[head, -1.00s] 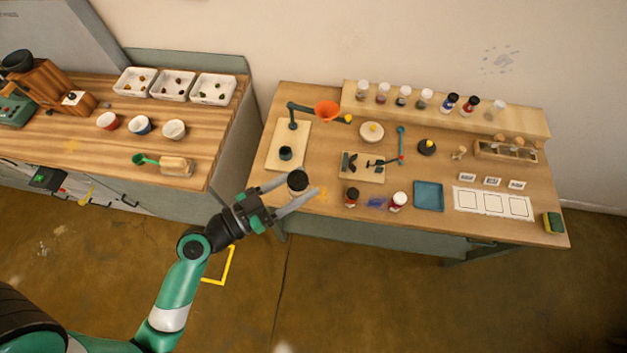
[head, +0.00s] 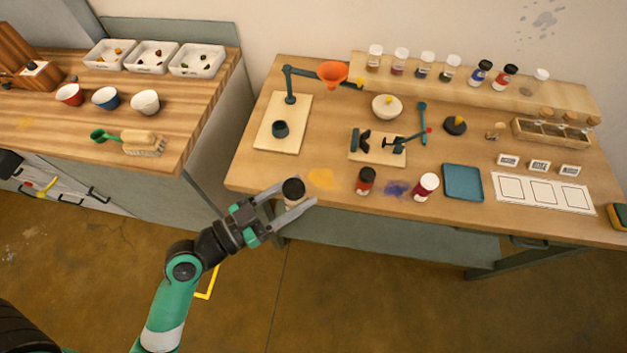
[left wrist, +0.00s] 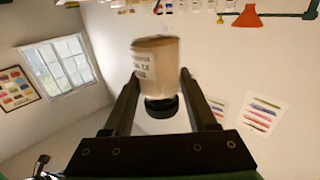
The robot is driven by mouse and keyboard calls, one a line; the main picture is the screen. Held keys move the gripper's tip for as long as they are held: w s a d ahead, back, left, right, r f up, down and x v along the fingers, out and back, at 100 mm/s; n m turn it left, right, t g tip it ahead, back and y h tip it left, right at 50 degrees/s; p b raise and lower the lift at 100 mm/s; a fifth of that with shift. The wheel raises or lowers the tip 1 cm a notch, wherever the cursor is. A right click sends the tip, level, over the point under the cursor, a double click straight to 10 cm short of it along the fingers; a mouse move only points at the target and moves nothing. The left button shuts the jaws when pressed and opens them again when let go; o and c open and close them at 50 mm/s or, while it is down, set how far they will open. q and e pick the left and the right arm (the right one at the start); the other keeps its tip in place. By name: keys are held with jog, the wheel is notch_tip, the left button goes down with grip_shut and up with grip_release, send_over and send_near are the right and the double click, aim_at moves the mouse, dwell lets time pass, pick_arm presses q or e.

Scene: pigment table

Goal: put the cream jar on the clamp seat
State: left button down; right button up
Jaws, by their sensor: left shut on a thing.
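The cream jar (head: 292,196), pale with a black lid, is between the fingers of my left gripper (head: 292,198) near the front left edge of the pigment table. In the left wrist view the jar (left wrist: 157,68) shows a label and its black lid points down in the picture. The fingers (left wrist: 160,85) are shut on its sides. The clamp seat (head: 378,150) is a small wooden board with a dark clamp jaw and a red-tipped lever, to the right and behind the jar. It appears empty. My right gripper is not in view.
A dark-lidded red jar (head: 365,182) and a white-lidded red jar (head: 426,186) stand along the table front. A funnel stand (head: 275,137) is behind the gripper. A blue tray (head: 463,183) lies to the right. Orange and purple powder smears mark the tabletop.

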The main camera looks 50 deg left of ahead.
pick_arm(q)
jog(key=shift+w, duration=0.1)
jog(key=w+a+f+b, duration=0.1)
jog(key=w+a+f, duration=0.1)
jog(key=w, duration=0.1)
jog(key=w+a+f+b, duration=0.2)
jog(key=w+f, duration=0.1)
jog(key=w, duration=0.1)
jog(key=w+a+f+b, duration=0.2)
jog(key=w+f, duration=0.1)
jog(key=shift+w+a+f, duration=0.15)
jog(key=shift+a, duration=0.05)
jog(key=shift+w+a+f, duration=0.2)
jog(key=shift+w+f, duration=0.05)
jog(key=shift+w, duration=0.05)
jog(key=f+b, duration=0.2)
jog(key=w+f+b, duration=0.1)
jog(key=f, duration=0.1)
jog(key=shift+a, duration=0.3)
jog(key=shift+s, duration=0.15)
jog(key=shift+r, duration=0.1)
jog(key=shift+f, duration=0.25)
jog(key=shift+c, duration=1)
grip_release()
